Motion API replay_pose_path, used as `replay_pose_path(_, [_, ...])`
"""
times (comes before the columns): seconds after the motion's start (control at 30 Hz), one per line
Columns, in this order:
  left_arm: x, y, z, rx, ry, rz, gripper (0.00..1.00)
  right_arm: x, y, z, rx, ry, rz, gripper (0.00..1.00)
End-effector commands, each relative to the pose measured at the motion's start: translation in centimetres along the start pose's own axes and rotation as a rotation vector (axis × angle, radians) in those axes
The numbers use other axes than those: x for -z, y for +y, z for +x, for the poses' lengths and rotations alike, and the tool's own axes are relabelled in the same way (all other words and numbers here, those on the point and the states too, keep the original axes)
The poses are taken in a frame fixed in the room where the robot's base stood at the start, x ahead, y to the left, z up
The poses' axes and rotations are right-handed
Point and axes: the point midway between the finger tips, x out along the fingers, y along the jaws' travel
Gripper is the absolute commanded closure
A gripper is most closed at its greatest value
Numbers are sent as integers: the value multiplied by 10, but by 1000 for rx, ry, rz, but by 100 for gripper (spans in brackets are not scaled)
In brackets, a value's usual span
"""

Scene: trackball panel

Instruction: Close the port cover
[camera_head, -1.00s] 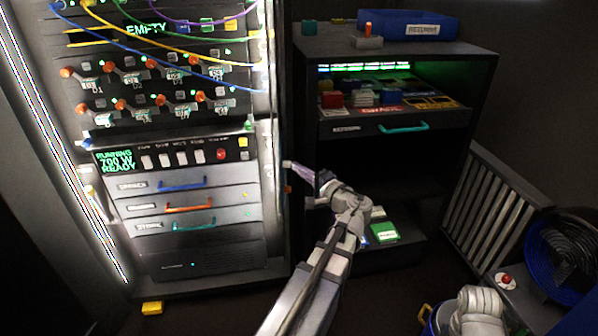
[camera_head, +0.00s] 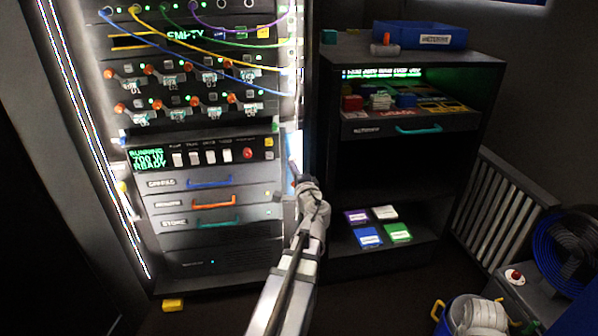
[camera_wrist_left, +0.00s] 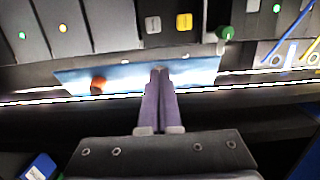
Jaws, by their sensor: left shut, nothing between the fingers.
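A pale blue flat plate (camera_wrist_left: 110,80) with an orange-red knob (camera_wrist_left: 98,85) lies along the rack's side edge in the left wrist view; it looks like the port cover. In the head view a pale blue strip (camera_head: 294,143) shows at the rack's right edge, partly hidden by my arm. My left gripper (camera_head: 293,168) is shut and empty at that edge. In the left wrist view its fingertips (camera_wrist_left: 160,72) overlap the plate, right of the knob; I cannot tell whether they touch it. My right gripper is out of view.
The rack (camera_head: 215,260) has drawers, switches and cables. A dark shelf cabinet (camera_head: 390,260) with a blue bin (camera_head: 425,36) on top stands close to its right. A fan (camera_head: 570,240) and a bucket (camera_head: 450,318) are at the lower right.

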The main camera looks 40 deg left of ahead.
Motion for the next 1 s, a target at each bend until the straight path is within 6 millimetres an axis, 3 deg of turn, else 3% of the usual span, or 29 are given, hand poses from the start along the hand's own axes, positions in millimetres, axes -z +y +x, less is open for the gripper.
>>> replay_pose_path(0.5, [-20, 0, 24, 0, -2, 0, 100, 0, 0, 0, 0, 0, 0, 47])
replay_pose_path(1.0, [-22, 0, 28, 0, -2, 0, 100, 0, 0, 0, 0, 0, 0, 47])
